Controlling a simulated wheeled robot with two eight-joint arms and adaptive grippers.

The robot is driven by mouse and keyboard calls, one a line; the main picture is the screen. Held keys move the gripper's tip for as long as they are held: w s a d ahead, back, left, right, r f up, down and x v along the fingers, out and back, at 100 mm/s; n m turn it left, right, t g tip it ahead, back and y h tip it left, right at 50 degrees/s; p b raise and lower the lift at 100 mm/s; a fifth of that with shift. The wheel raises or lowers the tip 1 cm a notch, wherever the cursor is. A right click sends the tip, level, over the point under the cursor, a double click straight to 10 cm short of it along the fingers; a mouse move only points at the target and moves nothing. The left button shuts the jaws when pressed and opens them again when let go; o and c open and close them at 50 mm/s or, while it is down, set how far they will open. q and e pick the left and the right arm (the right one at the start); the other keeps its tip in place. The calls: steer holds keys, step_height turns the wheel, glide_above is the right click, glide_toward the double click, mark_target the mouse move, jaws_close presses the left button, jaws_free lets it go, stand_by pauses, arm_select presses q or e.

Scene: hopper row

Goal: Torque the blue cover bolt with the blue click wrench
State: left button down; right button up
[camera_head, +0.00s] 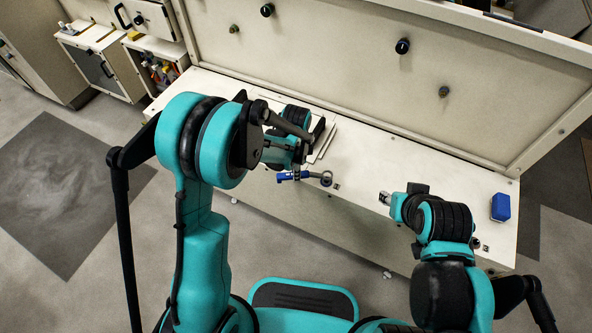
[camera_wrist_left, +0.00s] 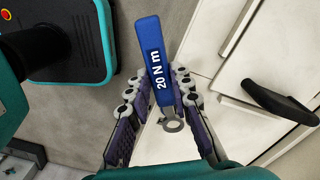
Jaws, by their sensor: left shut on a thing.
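The blue click wrench (camera_head: 291,176) shows below my left forearm in the head view, over the bench's front edge, with its grey ring end pointing right. In the left wrist view the wrench (camera_wrist_left: 160,68) reads "20 N m", and its ring lies toward the palm. My left gripper (camera_wrist_left: 157,88) is shut on the wrench; in the head view the arm partly hides it. My right gripper (camera_head: 386,199) is over the right part of the bench, away from the wrench; its jaws are too small to read. I cannot pick out a blue cover bolt with certainty.
The pale bench (camera_head: 420,170) runs under a raised panel (camera_head: 340,70) with several dark knobs. A blue block (camera_head: 501,207) stands at the bench's right end. A cabinet with a black handle (camera_wrist_left: 280,101) shows in the left wrist view. The bench between panel and right gripper is mostly clear.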

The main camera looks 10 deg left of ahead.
arm_select(q)
steer(key=s+d+n, duration=0.7)
steer(key=d+n, duration=0.1)
steer(key=n, duration=0.5)
steer(key=shift+s+f, duration=0.25)
steer(key=shift+s, duration=0.15)
steer(key=shift+d+f, duration=0.1)
steer(key=shift+f, duration=0.15)
steer(key=shift+f, duration=0.35)
steer(key=shift+f, duration=0.4)
stand_by(0.9)
stand_by(0.4)
